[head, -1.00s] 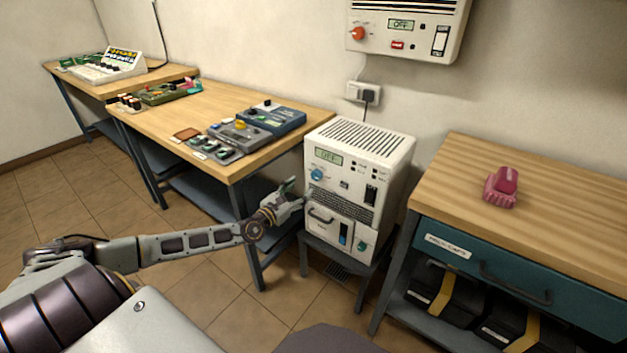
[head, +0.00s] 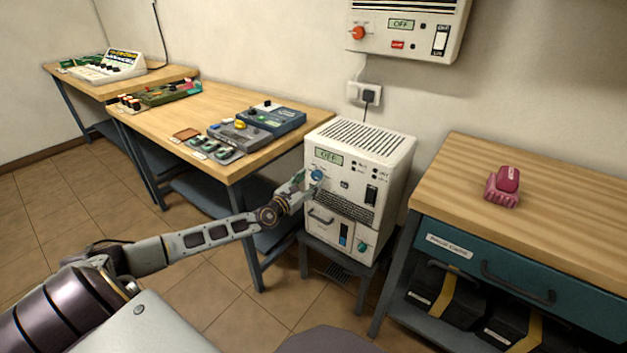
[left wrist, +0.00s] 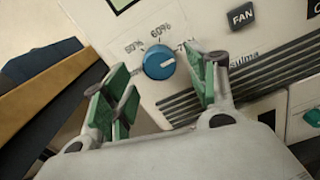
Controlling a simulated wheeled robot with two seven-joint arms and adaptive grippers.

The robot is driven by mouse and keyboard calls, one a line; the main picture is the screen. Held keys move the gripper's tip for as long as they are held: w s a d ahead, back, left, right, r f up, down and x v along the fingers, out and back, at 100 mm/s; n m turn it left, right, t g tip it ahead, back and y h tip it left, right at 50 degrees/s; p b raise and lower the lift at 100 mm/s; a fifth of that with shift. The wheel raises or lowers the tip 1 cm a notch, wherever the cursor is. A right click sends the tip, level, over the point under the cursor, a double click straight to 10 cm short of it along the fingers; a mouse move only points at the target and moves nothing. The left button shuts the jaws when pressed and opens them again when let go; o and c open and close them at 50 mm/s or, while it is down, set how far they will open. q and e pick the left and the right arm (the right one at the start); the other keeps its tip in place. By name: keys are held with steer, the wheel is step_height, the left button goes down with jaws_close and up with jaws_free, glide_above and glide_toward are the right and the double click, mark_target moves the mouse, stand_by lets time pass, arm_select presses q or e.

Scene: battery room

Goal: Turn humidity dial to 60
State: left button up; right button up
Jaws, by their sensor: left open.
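The humidity dial is a blue knob (head: 316,175) on the upper front of a white dehumidifier-like box (head: 332,205), whose screen reads OFF. In the left wrist view the blue dial (left wrist: 159,62) has a white pointer line, which points to the right, toward a mark that looks like 70%. Marks for 50% and 60% show at its upper left and top. My left gripper (head: 305,184) is open in front of the box. In the left wrist view its green-padded fingers (left wrist: 160,95) stand apart, one on each side below the dial, with nothing between them. My right gripper is not in view.
A FAN button (left wrist: 241,15) sits right of the dial. The box stands on a low grey stool (head: 340,255) between a wooden bench (head: 270,97) with devices and a cabinet (head: 560,210) bearing a pink object (head: 503,187). A wall unit (head: 408,25) hangs above.

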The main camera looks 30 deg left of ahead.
arm_select(q)
steer(key=shift+w+d, duration=0.1)
steer(key=shift+w, duration=1.35)
steer(key=shift+c, duration=0.3)
steer(key=c, duration=1)
